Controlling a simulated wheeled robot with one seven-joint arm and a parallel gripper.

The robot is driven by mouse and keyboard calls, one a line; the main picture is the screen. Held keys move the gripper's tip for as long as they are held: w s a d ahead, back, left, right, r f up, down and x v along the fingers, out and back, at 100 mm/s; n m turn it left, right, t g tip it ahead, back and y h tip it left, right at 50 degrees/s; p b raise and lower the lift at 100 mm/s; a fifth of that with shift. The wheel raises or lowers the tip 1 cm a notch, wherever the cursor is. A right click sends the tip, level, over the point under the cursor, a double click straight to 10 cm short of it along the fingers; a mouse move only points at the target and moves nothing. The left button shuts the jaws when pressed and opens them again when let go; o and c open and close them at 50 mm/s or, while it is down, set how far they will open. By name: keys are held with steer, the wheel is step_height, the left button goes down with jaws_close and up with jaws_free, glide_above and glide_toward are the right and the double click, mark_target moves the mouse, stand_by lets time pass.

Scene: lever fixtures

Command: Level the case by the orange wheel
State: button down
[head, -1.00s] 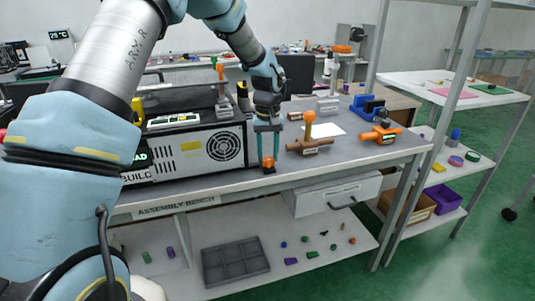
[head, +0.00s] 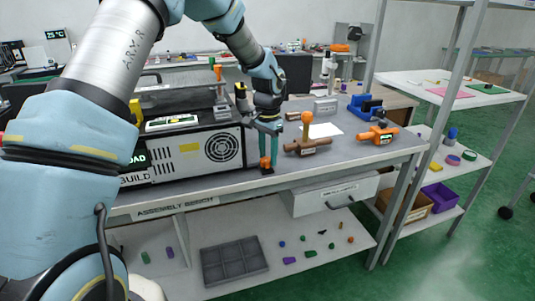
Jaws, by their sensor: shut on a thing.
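The case (head: 188,158) is a white and black box with a round fan grille, standing on the left of the assembly bench. A level with a green vial (head: 171,121) lies on its top; the bubble is too small to read. The orange wheel (head: 265,162) sits low on a dark foot by the case's front right corner. My gripper (head: 266,156) points down from above with its teal fingers shut on the orange wheel. The fingers hide part of the wheel.
Right of my gripper stand a brown valve with an orange-knobbed lever (head: 307,118) and an orange fixture (head: 379,134). A blue fixture (head: 366,106) is farther back. The bench's front edge (head: 220,197) is just below the wheel. A shelf rack (head: 465,97) stands at right.

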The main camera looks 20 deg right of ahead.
mark_target(269, 159)
steer(key=shift+d+r+m, duration=0.1)
steer(key=shift+m, duration=1.1)
steer(key=shift+c, duration=2.2)
jaws_free()
step_height(269, 159, up, 11)
steer(key=b, duration=0.2)
steer(key=shift+s, duration=0.1)
